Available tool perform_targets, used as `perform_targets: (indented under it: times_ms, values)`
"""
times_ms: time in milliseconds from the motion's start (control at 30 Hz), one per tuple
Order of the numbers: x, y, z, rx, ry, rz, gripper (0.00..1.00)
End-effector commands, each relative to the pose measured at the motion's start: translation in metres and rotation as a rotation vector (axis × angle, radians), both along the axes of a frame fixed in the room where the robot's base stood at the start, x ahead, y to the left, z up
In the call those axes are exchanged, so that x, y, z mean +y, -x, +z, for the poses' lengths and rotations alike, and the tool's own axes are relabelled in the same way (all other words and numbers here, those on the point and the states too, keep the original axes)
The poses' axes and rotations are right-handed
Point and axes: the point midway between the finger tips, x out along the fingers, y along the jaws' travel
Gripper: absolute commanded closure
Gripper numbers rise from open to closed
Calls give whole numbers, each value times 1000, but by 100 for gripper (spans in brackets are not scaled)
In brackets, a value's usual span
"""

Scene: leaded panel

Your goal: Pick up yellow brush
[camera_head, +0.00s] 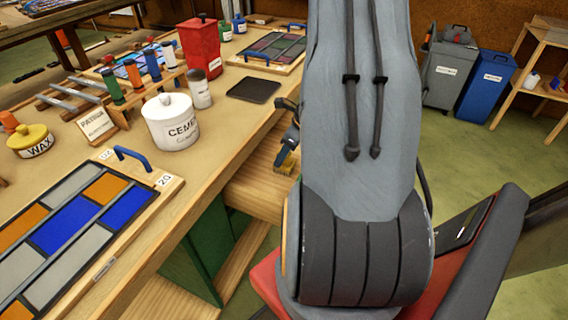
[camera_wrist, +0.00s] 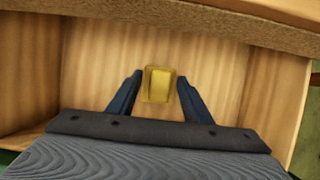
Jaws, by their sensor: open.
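The yellow brush (camera_wrist: 158,84) lies on a pale wooden surface in the wrist view, and only its yellow block shows clearly. My gripper (camera_wrist: 158,80) is open, with one dark blue finger on each side of the brush and a gap on both sides. In the head view the yellow brush (camera_head: 286,167) shows as a small yellow patch just below my gripper (camera_head: 287,152), beside the workbench. Much of my gripper is hidden behind my arm there.
The wooden shelf (camera_head: 255,190) under the brush sits lower than the workbench top (camera_head: 215,135), whose edge runs close by on the left. A white cement pot (camera_head: 171,122) and a dark tray (camera_head: 253,90) stand on the bench. Bins (camera_head: 486,88) stand at the back right.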

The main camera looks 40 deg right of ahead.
Motion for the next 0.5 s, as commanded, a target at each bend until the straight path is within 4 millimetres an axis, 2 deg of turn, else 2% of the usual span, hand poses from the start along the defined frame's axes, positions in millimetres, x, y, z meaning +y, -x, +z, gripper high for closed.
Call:
perform_targets:
  times_ms: [167,433,500]
  values:
    - [0,0,0,0,0,1,55]
    - [0,0,1,-1,0,1,99]
    - [0,0,1,-1,0,2,100]
